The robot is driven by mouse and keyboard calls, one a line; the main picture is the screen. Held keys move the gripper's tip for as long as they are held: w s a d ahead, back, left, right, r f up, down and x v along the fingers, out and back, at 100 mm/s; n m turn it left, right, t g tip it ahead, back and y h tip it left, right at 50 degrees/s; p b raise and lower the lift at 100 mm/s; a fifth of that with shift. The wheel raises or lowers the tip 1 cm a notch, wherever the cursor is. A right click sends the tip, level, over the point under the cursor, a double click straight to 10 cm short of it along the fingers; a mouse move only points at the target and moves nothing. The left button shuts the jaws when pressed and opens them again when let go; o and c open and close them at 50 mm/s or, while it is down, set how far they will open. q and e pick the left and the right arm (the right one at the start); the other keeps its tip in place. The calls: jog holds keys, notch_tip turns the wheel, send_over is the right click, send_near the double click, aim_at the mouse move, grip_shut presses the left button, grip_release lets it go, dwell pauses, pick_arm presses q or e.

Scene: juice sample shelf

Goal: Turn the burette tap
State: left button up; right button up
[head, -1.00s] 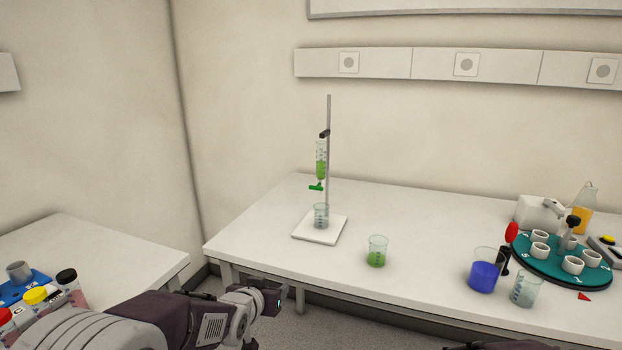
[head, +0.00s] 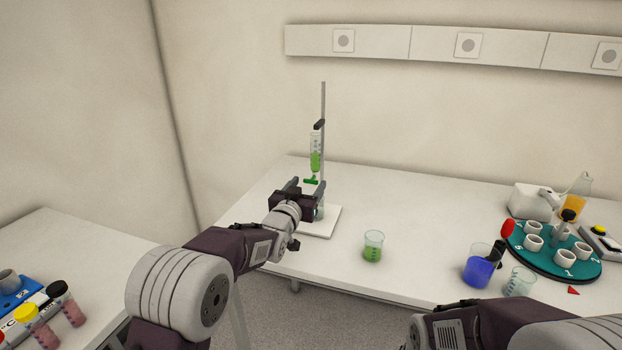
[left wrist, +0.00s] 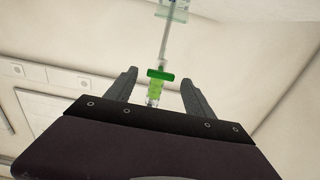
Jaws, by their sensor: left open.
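The burette (head: 315,152) holds green liquid and is clamped upright on a thin metal stand (head: 323,105). Its green tap (head: 311,181) is at the lower end, above a white base plate (head: 328,224). A small beaker stands under the burette, mostly hidden by my left gripper (head: 306,185). That gripper is open, its two fingers reaching toward the tap from the front. In the left wrist view, the green tap (left wrist: 160,75) appears between the open fingers (left wrist: 158,88), touching neither. The gap in depth is hard to judge. My right gripper is out of view.
A beaker of green liquid (head: 373,246) stands right of the stand. Farther right are a blue-liquid beaker (head: 480,268), an empty-looking beaker (head: 519,283) and a teal carousel (head: 556,265). A second table (head: 90,240) is at left. The bench between is clear.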

aim_at(311, 181)
pick_arm(q)
jog(key=shift+x, duration=1.6)
grip_shut()
jog(key=m+b, duration=0.1)
jog(key=m, duration=0.1)
jog(key=m+b, duration=0.1)
jog(key=b, duration=0.1)
jog(key=shift+f+m, duration=0.25)
jog(key=shift+m, duration=0.15)
jog(key=shift+r+m+b, duration=0.2)
jog(key=shift+m+b, duration=0.15)
jog(key=shift+m, duration=0.35)
grip_release()
jog(key=shift+s, duration=0.1)
